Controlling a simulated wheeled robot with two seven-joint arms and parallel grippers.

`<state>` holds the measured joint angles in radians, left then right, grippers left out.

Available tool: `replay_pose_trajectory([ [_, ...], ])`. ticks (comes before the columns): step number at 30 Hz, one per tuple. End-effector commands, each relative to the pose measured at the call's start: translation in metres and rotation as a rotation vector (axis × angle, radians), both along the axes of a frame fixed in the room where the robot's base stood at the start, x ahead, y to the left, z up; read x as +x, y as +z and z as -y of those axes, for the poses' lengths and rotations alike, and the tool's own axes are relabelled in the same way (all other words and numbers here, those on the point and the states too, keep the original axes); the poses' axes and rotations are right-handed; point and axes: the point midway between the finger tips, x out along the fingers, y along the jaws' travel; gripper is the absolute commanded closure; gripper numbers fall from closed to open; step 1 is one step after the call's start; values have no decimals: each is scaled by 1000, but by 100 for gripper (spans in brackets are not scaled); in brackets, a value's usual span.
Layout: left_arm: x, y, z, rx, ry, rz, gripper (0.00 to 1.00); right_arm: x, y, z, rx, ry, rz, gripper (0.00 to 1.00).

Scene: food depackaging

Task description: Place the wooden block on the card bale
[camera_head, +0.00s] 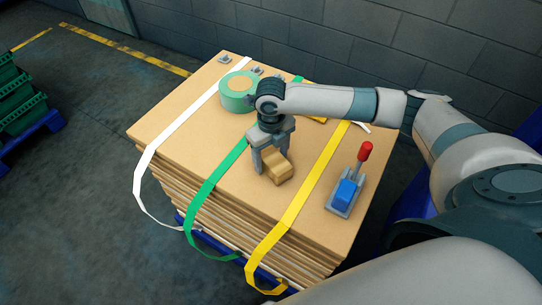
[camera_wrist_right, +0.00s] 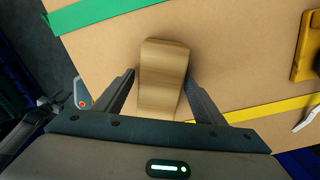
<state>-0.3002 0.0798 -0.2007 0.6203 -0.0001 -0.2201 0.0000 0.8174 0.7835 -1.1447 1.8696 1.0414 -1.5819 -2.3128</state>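The wooden block (camera_head: 279,169) is light brown and lies on, or just above, the cardboard top of the card bale (camera_head: 321,226). My right gripper (camera_head: 270,160) points down at the block, with its fingers at the block's sides. In the right wrist view the block (camera_wrist_right: 162,78) sits between the two fingertips (camera_wrist_right: 160,78). A narrow gap shows beside it, so the fingers look open around it. The bale is a stack of flat card sheets crossed by white, green and yellow straps. My left gripper is not in view.
A green tape roll (camera_head: 238,92) sits at the back of the bale top. A blue tool with a red-knobbed lever (camera_head: 349,190) stands at its right. Green crates (camera_head: 20,100) stand far left. The bale top's front left is clear apart from the straps.

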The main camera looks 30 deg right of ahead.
Motion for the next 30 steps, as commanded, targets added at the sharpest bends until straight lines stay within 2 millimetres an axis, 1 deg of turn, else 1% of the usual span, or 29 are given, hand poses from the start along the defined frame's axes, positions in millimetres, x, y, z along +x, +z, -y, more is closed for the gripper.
replay_pose_trajectory([
  [10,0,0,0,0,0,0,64,0,1,0,1,0,1,35],
  [16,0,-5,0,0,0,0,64,1,12,0,1,0,2,35],
  [20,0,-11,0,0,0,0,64,1,27,0,1,1,4,35],
  [30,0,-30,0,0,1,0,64,2,87,0,2,0,5,35],
])
